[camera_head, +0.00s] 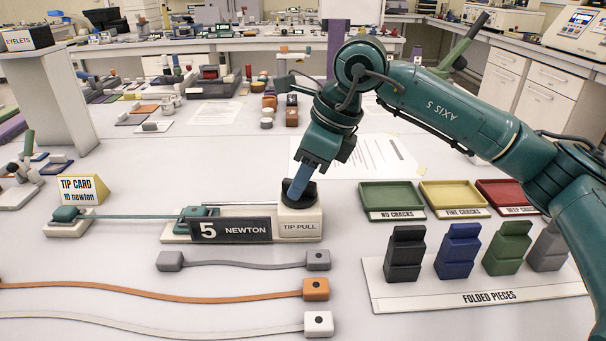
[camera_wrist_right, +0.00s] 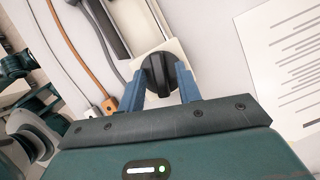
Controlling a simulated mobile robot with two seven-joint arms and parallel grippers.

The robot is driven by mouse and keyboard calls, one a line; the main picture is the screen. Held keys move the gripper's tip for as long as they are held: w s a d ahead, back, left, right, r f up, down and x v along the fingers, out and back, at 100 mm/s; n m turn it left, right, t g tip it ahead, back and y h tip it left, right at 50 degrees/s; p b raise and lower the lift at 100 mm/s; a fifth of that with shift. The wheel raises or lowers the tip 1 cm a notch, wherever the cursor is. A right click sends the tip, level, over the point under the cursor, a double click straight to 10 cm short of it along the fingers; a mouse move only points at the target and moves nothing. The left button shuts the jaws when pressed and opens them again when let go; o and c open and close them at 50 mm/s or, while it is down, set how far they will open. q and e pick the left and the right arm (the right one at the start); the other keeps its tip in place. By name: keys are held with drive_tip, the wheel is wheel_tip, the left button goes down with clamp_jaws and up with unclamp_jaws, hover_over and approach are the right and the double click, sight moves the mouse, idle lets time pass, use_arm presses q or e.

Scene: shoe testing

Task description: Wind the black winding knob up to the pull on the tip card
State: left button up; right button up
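The black winding knob (camera_head: 299,189) sits on the cream block marked TIP PULL (camera_head: 300,228). My right gripper (camera_head: 293,190) reaches down to it from above. In the right wrist view the two blue fingers of my right gripper (camera_wrist_right: 160,82) flank the round knob (camera_wrist_right: 158,75) closely on both sides and look shut on it. The display plate (camera_head: 230,230) reads 5 NEWTON. The tip card (camera_head: 82,190) stands at the left; its newton figure is too small to read surely. A teal strap (camera_head: 130,216) runs between the left clamp (camera_head: 70,216) and the rig. My left gripper is not in view.
Grey, orange and white laces (camera_head: 160,297) lie in front of the rig. At the right are green, yellow and red trays (camera_head: 391,198) and a board of folded pieces (camera_head: 470,299). A printed sheet (camera_head: 375,158) lies behind the rig.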

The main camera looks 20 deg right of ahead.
drive_tip(key=v, duration=1.3)
drive_tip(key=shift+p, duration=0.35)
